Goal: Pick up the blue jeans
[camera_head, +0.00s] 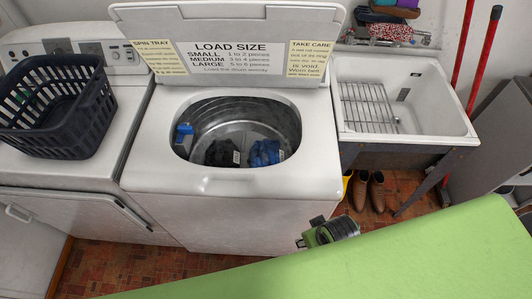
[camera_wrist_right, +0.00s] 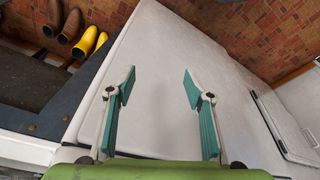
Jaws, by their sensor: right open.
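In the head view, a bright blue crumpled garment (camera_head: 265,152) lies inside the open washer drum on the right. A darker, navy-black garment (camera_head: 221,153) lies left of it. I cannot tell for sure which of the two is the jeans. The white top-loading washer (camera_head: 230,187) has its lid raised. My right gripper (camera_head: 309,231) is low in front of the washer's right front corner, outside the drum. The right wrist view shows this gripper (camera_wrist_right: 158,73) open and empty, its teal pads apart, facing a white panel. My left gripper is not in view.
A dark basket (camera_head: 58,105) sits on the machine at left. A white sink (camera_head: 400,95) with a wire rack stands right of the washer. Brown shoes (camera_head: 368,191) are on the floor below. A large light-green surface (camera_head: 400,255) fills the lower right. The drum opening is clear above.

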